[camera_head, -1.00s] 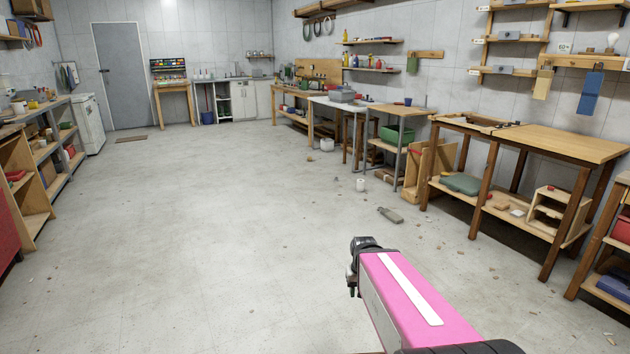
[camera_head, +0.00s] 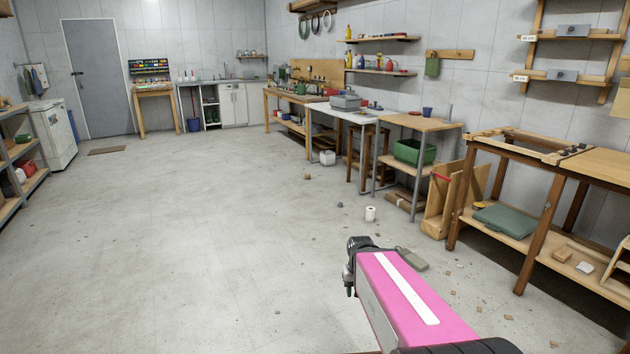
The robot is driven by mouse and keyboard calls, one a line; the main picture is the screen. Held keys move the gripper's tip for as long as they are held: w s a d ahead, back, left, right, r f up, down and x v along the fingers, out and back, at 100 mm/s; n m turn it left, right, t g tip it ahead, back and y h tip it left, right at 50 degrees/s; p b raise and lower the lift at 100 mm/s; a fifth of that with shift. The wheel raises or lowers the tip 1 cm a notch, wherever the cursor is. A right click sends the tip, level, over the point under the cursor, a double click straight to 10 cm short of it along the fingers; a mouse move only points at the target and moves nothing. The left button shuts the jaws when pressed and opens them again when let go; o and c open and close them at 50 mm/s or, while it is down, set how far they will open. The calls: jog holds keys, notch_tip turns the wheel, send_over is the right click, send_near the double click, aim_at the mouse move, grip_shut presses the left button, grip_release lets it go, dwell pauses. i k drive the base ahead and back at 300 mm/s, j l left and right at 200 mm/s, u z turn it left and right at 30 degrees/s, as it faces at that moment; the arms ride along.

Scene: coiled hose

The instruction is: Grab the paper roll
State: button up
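A small white paper roll (camera_head: 370,214) stands upright on the concrete floor, right of the picture's middle. It is beyond my arm and clear of it, in front of the workbenches. My gripper (camera_head: 350,284) is at the far end of my pink arm, low in the picture. It points away from the camera and does not touch the roll. Its fingers are small, dark and mostly hidden, so I cannot tell whether they are open.
A grey-green flat object (camera_head: 412,259) lies on the floor just right of my arm, with small scraps scattered nearby. Workbenches (camera_head: 520,146) line the right wall. A white bucket (camera_head: 327,157) stands farther back. The floor at left and centre is wide open.

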aim_at(370, 211)
jog(key=i, duration=2)
jog(key=i+j+z, duration=0.1)
jog(key=i+z, duration=0.25)
jog(key=i, duration=0.2)
jog(key=i+j+z, duration=0.3)
jog(key=i, duration=0.2)
jog(key=i+j+z, duration=0.35)
jog(key=i, duration=0.15)
